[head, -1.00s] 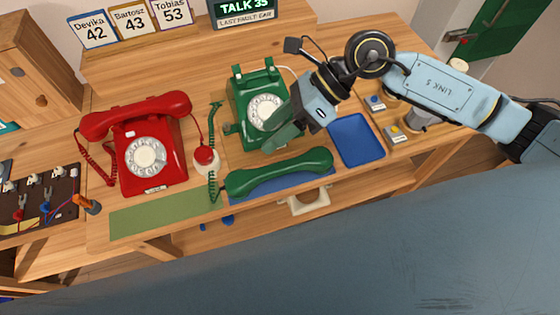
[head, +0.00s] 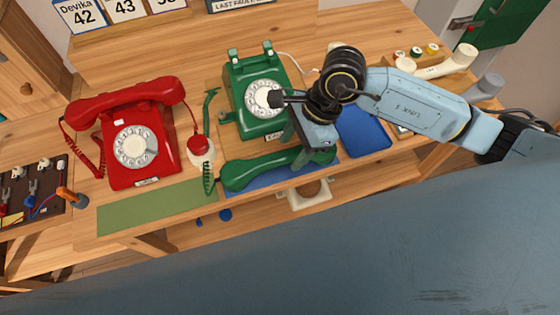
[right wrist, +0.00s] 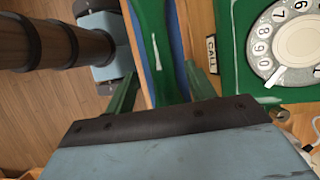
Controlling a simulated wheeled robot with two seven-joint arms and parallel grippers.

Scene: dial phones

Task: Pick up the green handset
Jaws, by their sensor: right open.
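The green handset (head: 262,170) lies off its phone along the table's front edge, over a blue mat, in the head view. The green dial phone (head: 258,118) stands behind it with its cradle empty. My right gripper (head: 308,152) is over the right part of the handset and hides some of it. In the right wrist view, my right gripper (right wrist: 161,74) is open, with one finger on each side of the handset (right wrist: 162,45). Whether the fingers touch it I cannot tell. My left gripper is not in view.
A red phone (head: 140,145) with its handset on stands left. A red-topped button (head: 198,145) and the coiled green cord (head: 208,165) lie between the phones. A blue tray (head: 365,130) is right of the gripper. A green mat (head: 150,208) is bare.

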